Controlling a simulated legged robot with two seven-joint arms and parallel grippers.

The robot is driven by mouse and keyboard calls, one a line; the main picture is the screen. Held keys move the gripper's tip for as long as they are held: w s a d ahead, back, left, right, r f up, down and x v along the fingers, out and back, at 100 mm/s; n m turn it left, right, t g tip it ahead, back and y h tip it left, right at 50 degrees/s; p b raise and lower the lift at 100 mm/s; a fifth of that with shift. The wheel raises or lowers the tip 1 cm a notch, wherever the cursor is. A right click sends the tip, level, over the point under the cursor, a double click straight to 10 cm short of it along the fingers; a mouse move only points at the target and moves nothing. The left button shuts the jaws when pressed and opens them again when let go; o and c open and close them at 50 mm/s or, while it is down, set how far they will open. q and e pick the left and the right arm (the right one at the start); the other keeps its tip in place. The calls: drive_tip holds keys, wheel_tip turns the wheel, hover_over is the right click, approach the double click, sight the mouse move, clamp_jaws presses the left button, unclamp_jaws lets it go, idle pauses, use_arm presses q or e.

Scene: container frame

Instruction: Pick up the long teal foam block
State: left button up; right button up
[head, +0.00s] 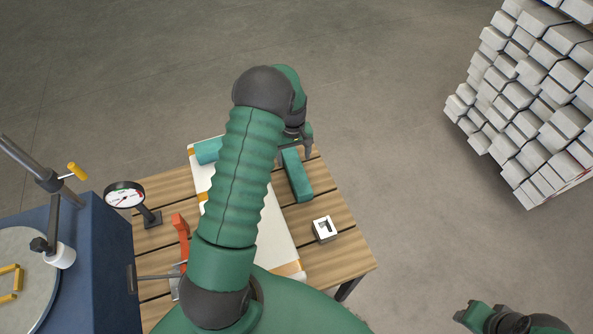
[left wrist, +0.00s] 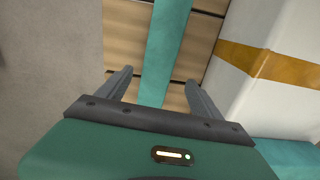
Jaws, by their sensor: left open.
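The long teal foam block (head: 299,178) lies on the slatted wooden table, along the right side of a white piece with orange bands. In the left wrist view the block (left wrist: 165,45) runs up the middle of the picture, between the fingers. My left gripper (head: 296,149) is over the far end of the block. In the left wrist view its open fingers (left wrist: 159,80) stand on either side of the block with gaps. My own left arm hides part of the table. A part of my right arm, apparently its gripper (head: 480,316), shows at the lower right; its jaws are unclear.
The white piece with orange bands (head: 283,245) lies close left of the block. Another teal piece (head: 207,151) is at its far end. A small white block (head: 324,229), a dial gauge (head: 125,195) and an orange-handled tool (head: 181,226) are on the table. A blue machine (head: 92,260) stands left.

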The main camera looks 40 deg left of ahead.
sight(293, 165)
use_arm(q)
drive_tip(key=f, duration=0.1)
drive_tip(key=a+f, duration=0.1)
drive_tip(key=f, duration=0.1)
drive_tip(key=shift+w, duration=0.2)
drive_tip(key=f, duration=0.3)
drive_tip(key=shift+d+f, duration=0.25)
drive_tip(key=shift+f, duration=0.15)
drive_tip(key=shift+d+f, duration=0.2)
drive_tip(key=shift+f, duration=0.15)
drive_tip(key=shift+w+d, duration=0.15)
drive_tip(key=shift+d, duration=0.05)
drive_tip(key=shift+a, duration=0.3)
drive_tip(key=c, duration=0.8)
drive_tip(key=shift+d, duration=0.1)
drive_tip(key=c, duration=0.6)
use_arm(e)
drive_tip(key=shift+w+a+f, duration=0.1)
drive_tip(key=shift+a, duration=0.35)
